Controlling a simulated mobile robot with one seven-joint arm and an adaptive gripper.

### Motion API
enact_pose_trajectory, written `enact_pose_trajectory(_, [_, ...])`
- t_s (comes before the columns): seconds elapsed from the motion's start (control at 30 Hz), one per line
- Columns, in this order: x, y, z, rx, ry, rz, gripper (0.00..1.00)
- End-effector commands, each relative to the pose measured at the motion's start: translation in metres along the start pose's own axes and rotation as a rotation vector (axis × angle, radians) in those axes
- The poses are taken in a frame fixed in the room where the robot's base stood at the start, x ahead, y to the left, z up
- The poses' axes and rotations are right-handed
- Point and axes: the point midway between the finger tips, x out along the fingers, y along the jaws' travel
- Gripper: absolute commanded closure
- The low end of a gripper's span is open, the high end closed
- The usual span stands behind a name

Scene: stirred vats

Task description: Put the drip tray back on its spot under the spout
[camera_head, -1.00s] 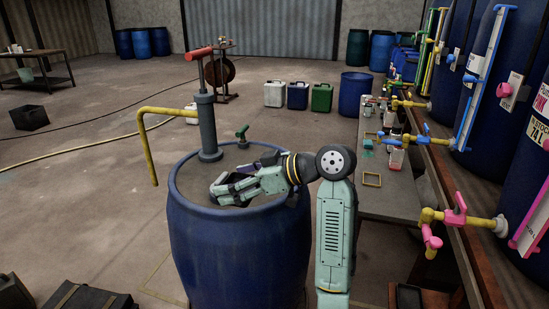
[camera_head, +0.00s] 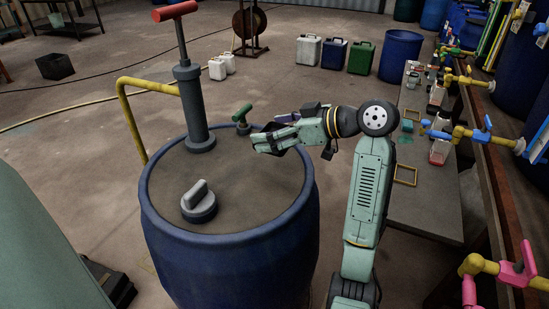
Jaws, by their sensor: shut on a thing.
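My gripper (camera_head: 262,146) is over the far right part of the blue drum's grey lid, its fingers pointing left. It is shut on a dark purple thing (camera_head: 271,127), mostly hidden by the fingers. I cannot tell from its shape whether this is the drip tray. A yellow spout pipe (camera_head: 122,100) bends down from the grey pump on the drum. Yellow taps with blue handles (camera_head: 466,132) stick out over the bench at right. A flat yellow square outline (camera_head: 405,175) lies on the bench top, with bare grey surface inside it.
The blue drum (camera_head: 230,260) carries a grey knob cap (camera_head: 198,203), a green-handled fitting (camera_head: 242,118) and a red-handled pump (camera_head: 190,90). The bench (camera_head: 425,215) holds small containers at its far end. Canisters (camera_head: 334,54) stand behind on open floor. A pink-handled tap (camera_head: 520,270) is near right.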

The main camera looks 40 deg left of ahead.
Motion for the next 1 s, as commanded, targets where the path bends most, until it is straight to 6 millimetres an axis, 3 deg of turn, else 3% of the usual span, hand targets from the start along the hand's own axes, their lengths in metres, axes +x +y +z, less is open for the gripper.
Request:
enact_pose_trajectory(0.2, [0.015,-0.001,0.037,0.006,0.000,-0.002,0.46])
enact_pose_trajectory(0.63, [0.033,-0.001,0.081,0.005,0.000,-0.002,0.46])
enact_pose_trajectory(0.87, [0.035,0.000,0.085,0.001,-0.001,0.000,0.46])
enact_pose_trajectory(0.9, [0.035,0.000,0.085,0.001,-0.001,0.000,0.17])
enact_pose_trajectory(1.0, [0.035,0.000,0.085,0.002,-0.001,0.000,0.10])
